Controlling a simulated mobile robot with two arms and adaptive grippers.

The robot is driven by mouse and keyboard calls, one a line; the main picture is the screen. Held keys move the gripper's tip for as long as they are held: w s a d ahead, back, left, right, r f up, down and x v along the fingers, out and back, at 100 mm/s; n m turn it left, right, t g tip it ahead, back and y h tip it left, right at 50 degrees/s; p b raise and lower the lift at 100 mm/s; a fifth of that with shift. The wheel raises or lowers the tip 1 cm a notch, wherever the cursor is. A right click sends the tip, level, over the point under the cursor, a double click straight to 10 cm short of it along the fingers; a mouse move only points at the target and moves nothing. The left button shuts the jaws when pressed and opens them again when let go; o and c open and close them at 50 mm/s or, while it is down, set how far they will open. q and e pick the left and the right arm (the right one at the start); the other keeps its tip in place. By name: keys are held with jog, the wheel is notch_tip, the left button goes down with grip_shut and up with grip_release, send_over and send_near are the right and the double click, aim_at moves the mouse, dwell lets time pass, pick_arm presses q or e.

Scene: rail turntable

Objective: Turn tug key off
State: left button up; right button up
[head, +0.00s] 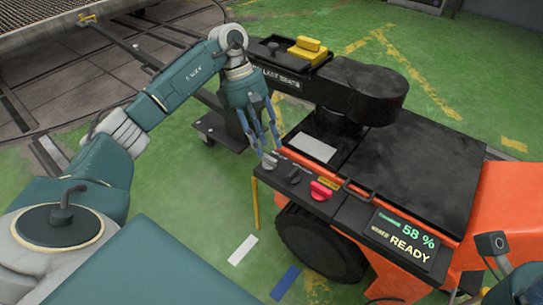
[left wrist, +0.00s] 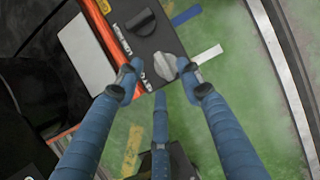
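The orange and black tug (head: 425,160) stands at the right in the head view. Its narrow black control panel (head: 340,208) carries a grey knob (head: 269,161) at the far left end, a black knob (head: 293,177) and a red one (head: 321,190). My left gripper (head: 260,147) reaches down at the grey knob. In the left wrist view its blue fingers (left wrist: 160,76) are spread apart, with the grey knob (left wrist: 167,65) beyond and between their tips; contact cannot be told. The black knob (left wrist: 141,23) is just above it. Panel lettering is partly hidden.
The tug's display (head: 403,240) reads 58 % and READY. A black arm with a yellow block (head: 307,49) extends behind my left gripper. A white strip (head: 243,250) and a blue strip (head: 285,283) mark the green floor. A metal platform is at the upper left.

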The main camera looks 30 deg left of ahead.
aim_at(269, 160)
pick_arm(q)
jog(key=b+x, duration=0.1)
jog(key=x, duration=0.3)
jog(key=shift+d, duration=0.1)
grip_shut()
